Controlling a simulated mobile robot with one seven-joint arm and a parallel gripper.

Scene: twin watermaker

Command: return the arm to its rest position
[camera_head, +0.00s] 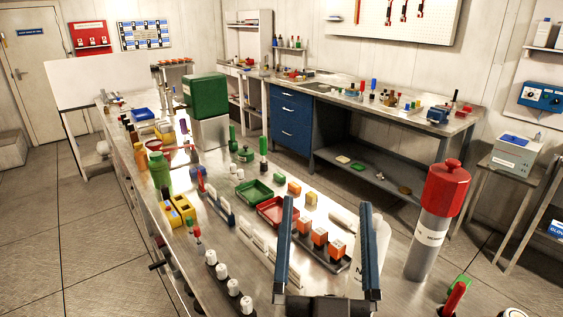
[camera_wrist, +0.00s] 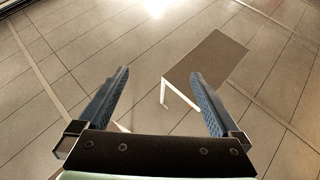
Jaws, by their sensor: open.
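My gripper (camera_head: 327,250) is at the lower middle of the head view, with its two blue fingers wide apart and pointing up in the picture. It is open, and nothing is held between the fingers. In the wrist view my gripper (camera_wrist: 162,95) is also open, with tiled floor and a flat grey-brown panel (camera_wrist: 207,68) beyond the fingertips.
The bench holds a green tray (camera_head: 253,193), a red tray (camera_head: 278,212), a green box (camera_head: 205,96) and many small items. A grey cylinder with a red cap (camera_head: 432,225) stands right of my gripper. Floor (camera_head: 50,230) is clear at left.

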